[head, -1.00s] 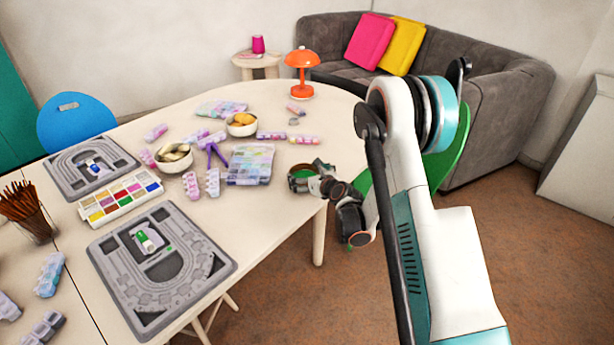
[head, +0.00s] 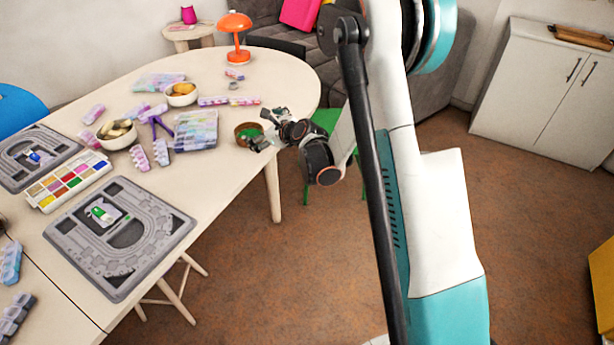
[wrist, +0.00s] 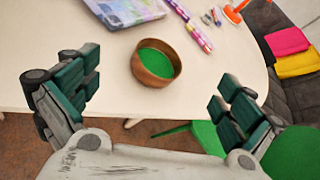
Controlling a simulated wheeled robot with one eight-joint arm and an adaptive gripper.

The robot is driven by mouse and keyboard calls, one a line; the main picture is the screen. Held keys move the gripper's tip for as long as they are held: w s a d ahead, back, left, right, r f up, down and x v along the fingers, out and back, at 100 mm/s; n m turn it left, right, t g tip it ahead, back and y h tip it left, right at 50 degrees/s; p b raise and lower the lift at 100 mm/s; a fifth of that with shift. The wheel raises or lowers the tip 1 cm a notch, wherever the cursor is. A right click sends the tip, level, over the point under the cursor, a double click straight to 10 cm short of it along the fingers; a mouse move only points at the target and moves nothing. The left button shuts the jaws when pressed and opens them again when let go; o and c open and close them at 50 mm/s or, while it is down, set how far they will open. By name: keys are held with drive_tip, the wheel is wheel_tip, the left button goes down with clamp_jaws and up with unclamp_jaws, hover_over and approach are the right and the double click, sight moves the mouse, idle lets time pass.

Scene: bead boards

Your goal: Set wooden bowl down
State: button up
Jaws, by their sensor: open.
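The wooden bowl (wrist: 156,64) is brown with a green inside. It stands upright on the pale table (wrist: 105,60) near its edge. In the head view the bowl (head: 248,133) is partly hidden behind my gripper (head: 268,134). In the wrist view my gripper (wrist: 160,97) has its two dark green padded fingers spread wide, with nothing between them. The bowl lies beyond the fingertips, between them in the picture and clear of both.
A clear bead case (head: 196,130) lies left of the bowl, with bead tubes (head: 228,101) behind it. Two pale bowls, a paint set (head: 68,180) and bead boards (head: 122,232) fill the left. A green chair (head: 325,122) stands close to the table edge.

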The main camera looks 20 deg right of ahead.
drive_tip(key=s+a+r+n+g+h, duration=0.1)
drive_tip(key=s+a+r+n+g, duration=0.25)
drive_tip(key=s+r+n, duration=1.3)
drive_tip(key=s+d+f+n+g+h, duration=0.1)
drive_tip(key=s+n, duration=0.5)
drive_tip(key=s, duration=0.7)
drive_tip(key=s+f+n+g+h, duration=0.1)
drive_tip(key=s+n, duration=0.6)
drive_tip(key=s, duration=0.5)
drive_tip(key=shift+s+d+f+h, duration=0.25)
drive_tip(key=shift+s+d+h, duration=0.05)
drive_tip(key=shift+s+d, duration=0.1)
